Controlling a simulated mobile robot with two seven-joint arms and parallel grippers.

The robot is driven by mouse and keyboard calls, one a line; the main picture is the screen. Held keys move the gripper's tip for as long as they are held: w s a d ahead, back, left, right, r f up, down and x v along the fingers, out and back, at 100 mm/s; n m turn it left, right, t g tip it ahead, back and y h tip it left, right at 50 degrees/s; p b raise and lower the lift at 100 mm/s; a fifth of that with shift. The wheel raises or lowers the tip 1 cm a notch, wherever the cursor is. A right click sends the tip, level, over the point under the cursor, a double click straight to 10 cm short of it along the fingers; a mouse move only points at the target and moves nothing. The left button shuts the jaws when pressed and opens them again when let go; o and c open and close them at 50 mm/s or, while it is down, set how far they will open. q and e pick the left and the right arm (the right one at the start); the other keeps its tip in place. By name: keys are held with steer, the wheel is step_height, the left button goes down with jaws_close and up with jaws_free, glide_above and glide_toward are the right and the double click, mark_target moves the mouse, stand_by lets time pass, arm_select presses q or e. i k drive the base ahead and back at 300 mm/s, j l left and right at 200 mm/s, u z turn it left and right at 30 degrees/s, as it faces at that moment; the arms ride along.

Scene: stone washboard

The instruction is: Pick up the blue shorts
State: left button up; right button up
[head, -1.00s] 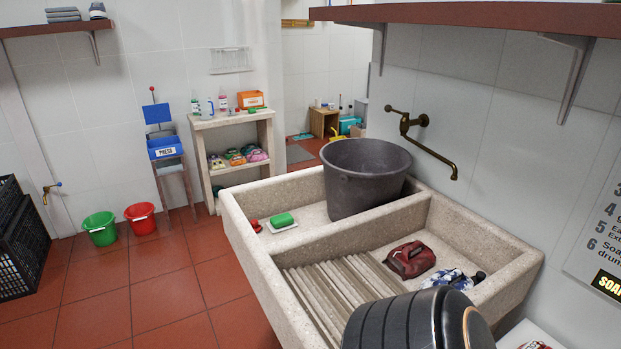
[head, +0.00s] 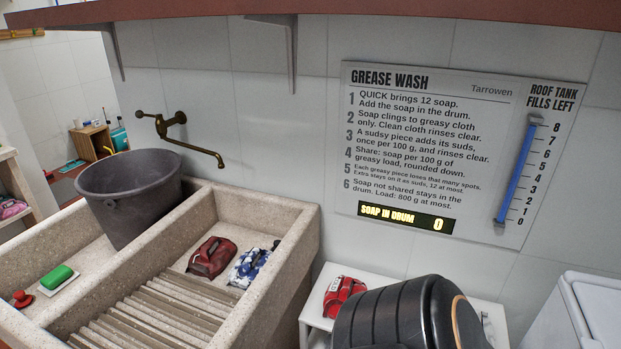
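A blue and white patterned cloth (head: 251,266) lies in the right basin of the stone washboard (head: 262,307), near its right wall. It may be the blue shorts; its shape is too small to tell. A dark red folded cloth (head: 211,257) lies just left of it, above the ribbed slope (head: 160,308). Neither of my grippers shows, and no gripper is seen touching the cloths. A dark rounded part of my own arm covers the lower right.
A grey bucket (head: 130,195) stands in the left basin. A green soap (head: 57,276) rests on a white dish. A brass tap (head: 172,128) juts over the basins. A white stand (head: 318,304) holds a red item (head: 343,296). The sign (head: 440,150) reads soap in drum 0.

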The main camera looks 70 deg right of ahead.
mark_target(248, 265)
steer(key=z, duration=1.55)
